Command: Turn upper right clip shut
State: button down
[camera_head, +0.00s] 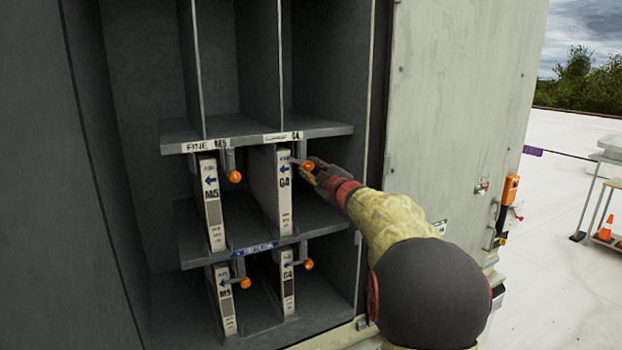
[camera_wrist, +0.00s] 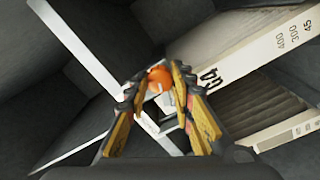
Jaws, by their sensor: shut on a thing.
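The upper right clip has an orange knob (camera_head: 308,166) and sits under the upper shelf, beside the right edge of the upper right filter (camera_head: 285,195) marked G4. My gripper (camera_head: 312,172) reaches in from the right and is shut on this knob. In the wrist view the orange knob (camera_wrist: 160,76) sits between the two fingertips (camera_wrist: 159,84). The fingers hide part of the clip, so its exact turn is hard to tell. The filter stands upright in its slot and also shows in the wrist view (camera_wrist: 245,60).
The upper left clip (camera_head: 235,176) hangs beside the M5 filter (camera_head: 211,200). The lower left clip (camera_head: 245,283) and lower right clip (camera_head: 309,264) have bars towards their filters. The upper shelf (camera_head: 340,129) is close above my gripper. The cabinet's outer panel (camera_head: 455,90) stands right of the opening.

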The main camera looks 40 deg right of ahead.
jog(key=shift+f+n+b, duration=0.15)
jog(key=shift+n+b, duration=1.1)
jog(key=shift+n, duration=0.75)
jog(key=c, duration=1.6)
grip_release()
jog(key=shift+o, duration=0.5)
jog(key=shift+s, duration=0.15)
jog(key=v, duration=1.1)
jog(key=shift+s, duration=0.4)
